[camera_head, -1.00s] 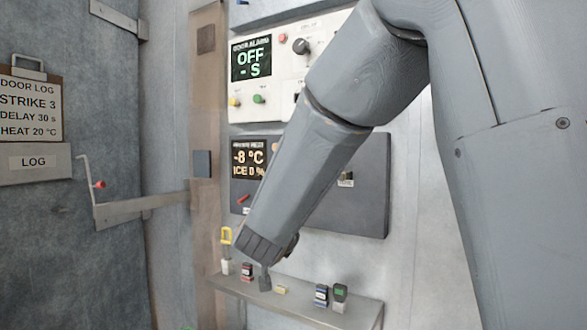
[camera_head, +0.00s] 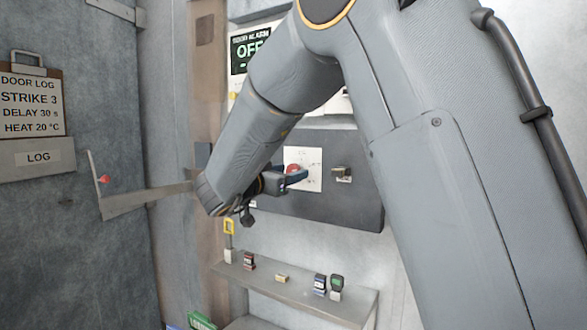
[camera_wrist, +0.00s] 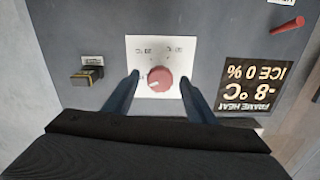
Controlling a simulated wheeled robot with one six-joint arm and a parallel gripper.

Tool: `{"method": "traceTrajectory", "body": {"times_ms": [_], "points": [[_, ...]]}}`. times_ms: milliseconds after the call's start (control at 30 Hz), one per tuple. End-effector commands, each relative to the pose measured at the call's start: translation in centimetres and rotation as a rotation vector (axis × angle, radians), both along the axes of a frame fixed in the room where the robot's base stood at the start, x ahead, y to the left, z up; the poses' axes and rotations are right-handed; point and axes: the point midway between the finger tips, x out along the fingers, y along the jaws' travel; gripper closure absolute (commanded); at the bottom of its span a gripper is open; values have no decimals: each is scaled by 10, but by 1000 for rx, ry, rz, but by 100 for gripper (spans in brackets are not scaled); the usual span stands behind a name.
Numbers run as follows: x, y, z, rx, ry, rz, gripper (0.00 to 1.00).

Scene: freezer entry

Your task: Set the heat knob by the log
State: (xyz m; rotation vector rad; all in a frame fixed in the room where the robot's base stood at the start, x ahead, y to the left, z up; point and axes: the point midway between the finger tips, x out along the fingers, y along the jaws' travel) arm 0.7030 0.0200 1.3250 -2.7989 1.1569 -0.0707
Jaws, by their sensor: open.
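The red heat knob (camera_wrist: 160,79) sits on a white plate (camera_wrist: 146,50) with temperature marks, on the grey frame heat panel (camera_head: 352,205). My gripper (camera_wrist: 160,80) is open, with one finger on each side of the knob in the wrist view; whether they touch it I cannot tell. In the head view the knob (camera_head: 293,169) is partly behind my gripper (camera_head: 297,176). The door log (camera_head: 32,100) on the left wall reads STRIKE 3, DELAY 30 s, HEAT 20 °C. The display (camera_wrist: 256,84) reads -8 °C, ICE 0 %, upside down in the wrist view.
A dark switch with a yellowish part (camera_wrist: 87,77) sits beside the plate, and a red lever (camera_wrist: 287,25) is above the display. Below, a shelf (camera_head: 345,309) holds several small items.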

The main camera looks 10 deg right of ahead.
Motion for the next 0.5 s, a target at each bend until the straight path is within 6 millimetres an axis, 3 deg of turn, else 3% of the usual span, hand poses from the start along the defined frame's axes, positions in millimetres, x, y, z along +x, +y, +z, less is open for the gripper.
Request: {"method": "traceTrajectory", "body": {"times_ms": [200,500], "points": [[15,-16,1,1,-1,-1,49],[18,-18,0,1,-1,1,49]]}}
